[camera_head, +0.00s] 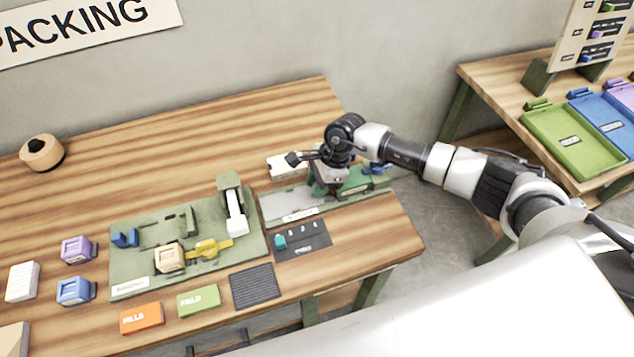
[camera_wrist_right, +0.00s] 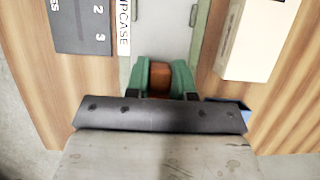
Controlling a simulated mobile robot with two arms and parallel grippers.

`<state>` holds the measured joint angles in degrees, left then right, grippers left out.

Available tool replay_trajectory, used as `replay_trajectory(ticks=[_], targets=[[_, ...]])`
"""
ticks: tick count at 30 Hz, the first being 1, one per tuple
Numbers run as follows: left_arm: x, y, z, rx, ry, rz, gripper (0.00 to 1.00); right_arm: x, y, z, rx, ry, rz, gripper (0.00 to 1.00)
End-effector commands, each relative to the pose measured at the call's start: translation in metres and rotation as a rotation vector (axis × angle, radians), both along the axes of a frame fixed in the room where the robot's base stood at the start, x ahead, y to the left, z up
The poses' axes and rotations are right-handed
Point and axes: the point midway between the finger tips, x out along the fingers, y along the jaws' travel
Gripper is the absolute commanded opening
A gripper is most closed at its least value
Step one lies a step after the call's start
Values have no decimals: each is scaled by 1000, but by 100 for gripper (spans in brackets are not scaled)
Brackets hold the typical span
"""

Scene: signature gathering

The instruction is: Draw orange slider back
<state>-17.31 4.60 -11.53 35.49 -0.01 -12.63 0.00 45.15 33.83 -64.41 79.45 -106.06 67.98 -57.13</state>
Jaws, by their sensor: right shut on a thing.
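The orange slider (camera_wrist_right: 160,76) shows in the right wrist view as an orange-brown block between the green fingers of my right gripper (camera_wrist_right: 161,80). The fingers are shut on it. It sits on a grey-green station (camera_wrist_right: 158,30) with a pale plate, labelled along one side. In the head view my right gripper (camera_head: 322,185) is over the right part of this station (camera_head: 290,203) and hides the slider there. My left gripper is in neither view.
A white box (camera_head: 287,166) stands just behind the station. A dark numbered card (camera_head: 301,241) lies in front of it. A green fixture board (camera_head: 150,240) with several parts stands to the left. The table's right edge is close.

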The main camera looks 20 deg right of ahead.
Motion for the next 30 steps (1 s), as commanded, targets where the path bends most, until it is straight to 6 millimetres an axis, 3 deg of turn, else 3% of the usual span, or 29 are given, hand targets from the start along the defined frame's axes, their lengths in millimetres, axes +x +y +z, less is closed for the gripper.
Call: replay_trajectory(ticks=[5,12,15,19,28,29,30], targets=[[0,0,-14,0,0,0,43,0,26,-3,5,-1,6,0],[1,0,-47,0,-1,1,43,-3,93,-5,6,-2,6,0],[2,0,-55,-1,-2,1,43,-3,110,-4,4,-2,5,0],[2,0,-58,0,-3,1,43,-4,121,-1,2,-2,2,0],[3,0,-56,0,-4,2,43,-5,123,1,5,0,1,0],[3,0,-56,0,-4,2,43,-5,123,1,6,0,1,26],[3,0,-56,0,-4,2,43,-5,123,1,5,1,1,32]])
